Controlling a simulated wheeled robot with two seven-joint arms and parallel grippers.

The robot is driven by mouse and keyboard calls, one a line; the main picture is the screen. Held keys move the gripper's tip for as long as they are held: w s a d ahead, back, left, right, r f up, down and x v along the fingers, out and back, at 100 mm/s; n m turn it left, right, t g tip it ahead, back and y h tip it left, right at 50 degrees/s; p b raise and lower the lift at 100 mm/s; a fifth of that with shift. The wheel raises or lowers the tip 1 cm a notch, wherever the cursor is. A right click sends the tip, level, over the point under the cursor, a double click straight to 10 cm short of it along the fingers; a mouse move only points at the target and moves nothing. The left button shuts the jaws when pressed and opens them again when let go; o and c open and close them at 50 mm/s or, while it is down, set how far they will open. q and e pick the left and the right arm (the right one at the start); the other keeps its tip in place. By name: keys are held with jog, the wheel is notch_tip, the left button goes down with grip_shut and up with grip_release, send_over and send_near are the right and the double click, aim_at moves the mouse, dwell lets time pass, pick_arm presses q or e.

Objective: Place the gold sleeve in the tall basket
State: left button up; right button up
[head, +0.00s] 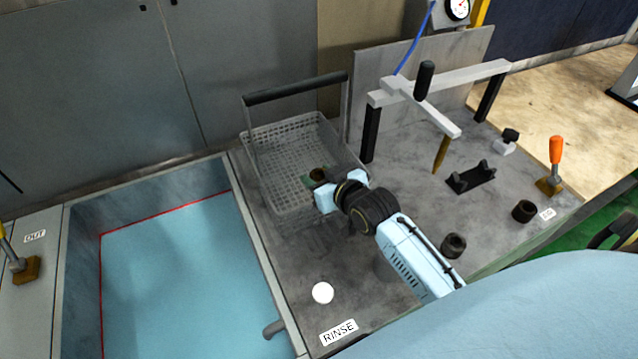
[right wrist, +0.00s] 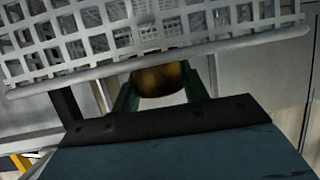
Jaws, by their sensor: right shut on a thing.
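The tall basket (head: 277,128) is a light grey mesh basket with a dark bar handle, standing on the grey worktop beside the tank. My right gripper (head: 318,178) is at the right side of the basket, near its rim. It is shut on the gold sleeve (head: 318,173), which looks small and dark from above. In the right wrist view the gold sleeve (right wrist: 160,80) sits between the two green fingers, with the basket mesh (right wrist: 100,40) close beyond it. I cannot tell whether the sleeve is inside the rim or above it. My left gripper is not in view.
A tank of blue liquid (head: 180,270) lies left of the basket. A fixture with a grey crossbar (head: 440,82) stands to the right, with a black cradle (head: 471,178), dark cylinders (head: 453,245) and an orange-handled clamp (head: 555,165). A white disc (head: 322,292) sits by the RINSE label.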

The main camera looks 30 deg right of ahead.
jog(key=shift+f, duration=1.25)
